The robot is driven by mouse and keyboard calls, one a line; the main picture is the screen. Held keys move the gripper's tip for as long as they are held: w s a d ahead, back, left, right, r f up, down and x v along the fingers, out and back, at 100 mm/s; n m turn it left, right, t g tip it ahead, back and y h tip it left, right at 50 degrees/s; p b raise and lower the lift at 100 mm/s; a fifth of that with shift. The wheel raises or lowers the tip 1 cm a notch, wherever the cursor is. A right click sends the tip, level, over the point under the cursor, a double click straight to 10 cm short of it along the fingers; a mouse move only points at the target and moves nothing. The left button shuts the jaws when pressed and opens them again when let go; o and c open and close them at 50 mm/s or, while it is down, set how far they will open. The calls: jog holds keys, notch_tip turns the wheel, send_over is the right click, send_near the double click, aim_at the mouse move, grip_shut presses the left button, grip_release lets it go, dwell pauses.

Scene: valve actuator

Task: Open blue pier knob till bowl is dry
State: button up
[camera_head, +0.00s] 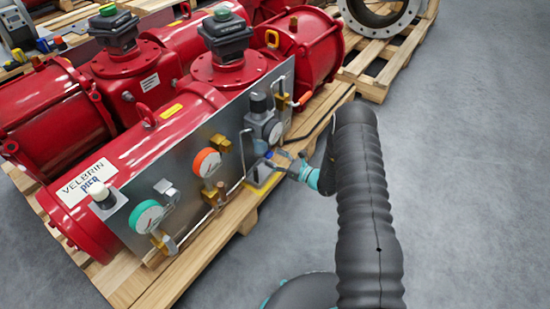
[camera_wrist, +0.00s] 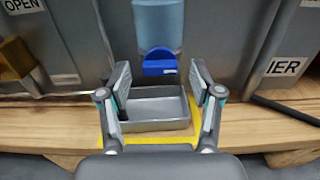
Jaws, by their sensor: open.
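The blue knob (camera_wrist: 160,62) sits at the bottom of a pale blue see-through bowl (camera_wrist: 160,22) in the wrist view. How much liquid the bowl holds I cannot tell. My gripper (camera_wrist: 160,70) is open, with one finger left and one right of the knob, and a gap shows on both sides. In the head view my gripper (camera_head: 281,160) reaches in from the right at the knob (camera_head: 268,154), below the bowl (camera_head: 261,146). The grip area is small there.
A grey metal tray (camera_wrist: 155,125) lies below the knob on a yellow-edged base. Red actuators (camera_head: 150,150) with gauges stand on a wooden pallet (camera_head: 190,270). Grey floor is clear at right.

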jog(key=shift+w+a, duration=0.15)
jog(key=shift+a, duration=0.05)
jog(key=c, duration=1.1)
jog(key=shift+c, duration=0.2)
